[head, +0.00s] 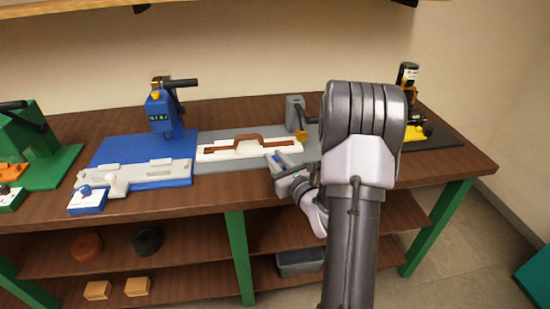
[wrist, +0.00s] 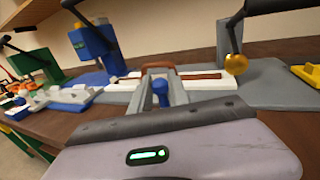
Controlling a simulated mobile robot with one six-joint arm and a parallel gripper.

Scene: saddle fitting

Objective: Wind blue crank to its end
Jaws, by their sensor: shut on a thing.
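My gripper (head: 274,163) is at the front edge of the grey mat, in front of the white fixture. In the wrist view my gripper (wrist: 160,85) has its two grey fingers closed around a blue knob (wrist: 160,92), which looks like the handle of the blue crank. The rest of the crank is hidden by my gripper and arm, so its angle cannot be told. The white fixture (head: 212,150) with a brown slot and a brown arched handle (head: 262,142) lies just behind the fingers.
A blue press (head: 163,112) on a blue base stands left, a green station (head: 42,140) further left. A grey post with a golden tip (head: 300,135) stands behind my gripper. A yellow-black device (head: 408,105) is at right. The table's front edge (head: 230,205) is near.

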